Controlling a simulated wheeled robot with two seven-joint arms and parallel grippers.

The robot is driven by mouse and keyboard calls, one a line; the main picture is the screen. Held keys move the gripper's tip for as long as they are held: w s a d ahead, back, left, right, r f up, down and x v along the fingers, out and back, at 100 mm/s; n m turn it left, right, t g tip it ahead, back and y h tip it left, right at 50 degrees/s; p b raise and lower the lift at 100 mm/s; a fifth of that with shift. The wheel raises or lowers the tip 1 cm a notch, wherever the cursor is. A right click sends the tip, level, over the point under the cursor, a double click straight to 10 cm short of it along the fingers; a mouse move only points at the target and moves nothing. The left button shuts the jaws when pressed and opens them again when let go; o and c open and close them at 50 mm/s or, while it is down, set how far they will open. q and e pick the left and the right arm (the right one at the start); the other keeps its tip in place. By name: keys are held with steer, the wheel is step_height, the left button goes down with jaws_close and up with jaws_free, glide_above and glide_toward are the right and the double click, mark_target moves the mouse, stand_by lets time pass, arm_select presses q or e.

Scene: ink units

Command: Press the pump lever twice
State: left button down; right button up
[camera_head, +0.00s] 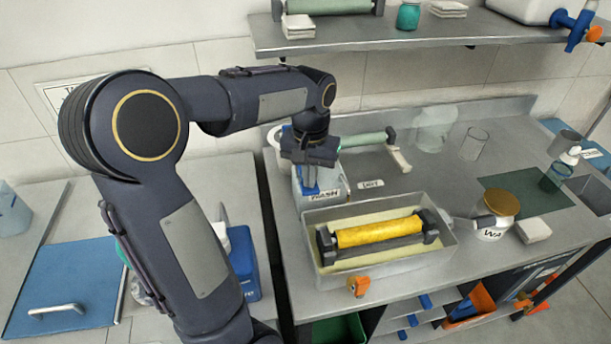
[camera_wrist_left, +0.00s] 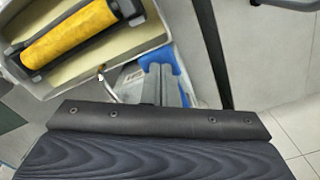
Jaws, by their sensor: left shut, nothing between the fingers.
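The wash container (camera_head: 325,190) is a pale box with a WASH label, left of the roller tray on the counter. A blue part (camera_head: 309,190), which looks like the pump lever, shows at its top just below my left gripper (camera_head: 306,168). In the left wrist view the blue part (camera_wrist_left: 163,57) lies just beyond the grey fingers of my left gripper (camera_wrist_left: 164,82). The gripper is shut and empty, pointing down over the container. I cannot tell whether the fingertips touch the lever. My right gripper is not in view.
A grey tray (camera_head: 330,277) with a yellow roller (camera_head: 380,233) stands just right of the container. A green roller (camera_head: 362,140) lies behind. A brown-lidded jar (camera_head: 492,231) stands to the right. A shelf (camera_head: 420,35) runs above the counter.

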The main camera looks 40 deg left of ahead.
arm_select(q)
steer(key=shift+f+b, duration=0.8)
steer(key=shift+f, duration=0.5)
steer(key=shift+r, duration=0.15)
steer(key=shift+r+p, duration=1.85)
steer(key=shift+r, duration=0.05)
step_height(320, 180, up, 6)
steer(key=p, duration=0.5)
